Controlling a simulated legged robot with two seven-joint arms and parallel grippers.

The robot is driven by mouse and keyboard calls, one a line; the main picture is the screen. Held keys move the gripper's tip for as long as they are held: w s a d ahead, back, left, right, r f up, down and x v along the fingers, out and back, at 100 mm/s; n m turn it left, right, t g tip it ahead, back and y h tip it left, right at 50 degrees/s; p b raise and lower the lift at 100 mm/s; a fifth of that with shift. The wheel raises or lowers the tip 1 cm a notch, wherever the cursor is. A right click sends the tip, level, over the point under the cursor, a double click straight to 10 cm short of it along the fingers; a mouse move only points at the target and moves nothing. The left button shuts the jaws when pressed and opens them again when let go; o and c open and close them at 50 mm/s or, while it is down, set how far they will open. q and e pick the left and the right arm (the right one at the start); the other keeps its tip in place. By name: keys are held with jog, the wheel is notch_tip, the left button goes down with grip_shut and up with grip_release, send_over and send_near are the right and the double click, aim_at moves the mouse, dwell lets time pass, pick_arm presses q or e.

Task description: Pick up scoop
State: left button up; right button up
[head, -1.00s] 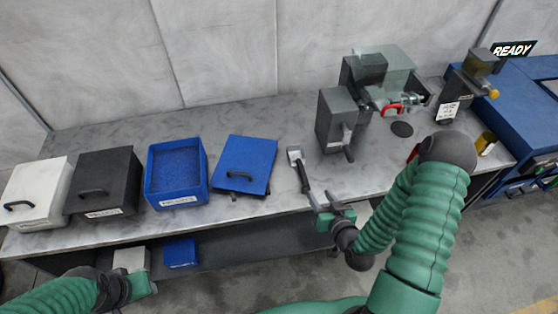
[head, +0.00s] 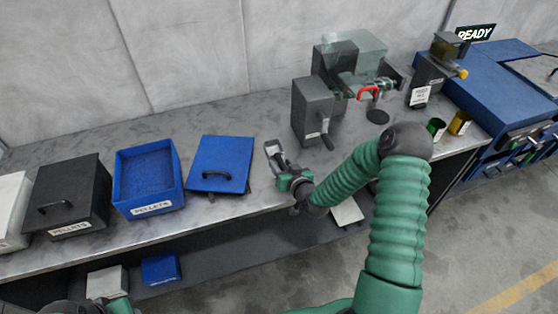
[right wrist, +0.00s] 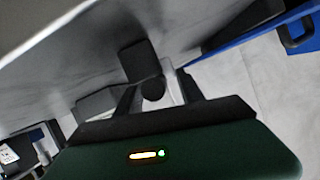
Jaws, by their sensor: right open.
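The scoop (head: 272,147), with a pale metal head and a dark handle, lies on the grey bench right of the blue lid. My right gripper (head: 279,161) is open at the scoop, its fingers over the handle and partly hiding it. In the right wrist view the dark handle end (right wrist: 152,88) shows between the spread fingers of the right gripper (right wrist: 158,92), with part of the pale head behind. I cannot tell whether the fingers touch it. My left gripper (head: 120,306) is only partly in view at the bottom left edge.
A blue lid (head: 222,160) with a black handle lies left of the scoop. An open blue pellet bin (head: 148,206) and a closed black bin (head: 68,200) stand farther left. A grey machine (head: 312,105) with a lever stands behind to the right. Bench between is clear.

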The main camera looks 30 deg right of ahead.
jog(key=shift+w+a+f, duration=0.1)
jog(key=shift+w+f, duration=0.05)
jog(key=shift+w, duration=0.3)
jog(key=shift+s+d, duration=0.1)
jog(key=shift+d, duration=0.3)
jog(key=c, duration=0.7)
jog(key=shift+f, duration=0.1)
jog(key=shift+c, duration=1.2)
jog(key=shift+a, duration=0.15)
grip_shut()
jog(key=shift+a, duration=0.1)
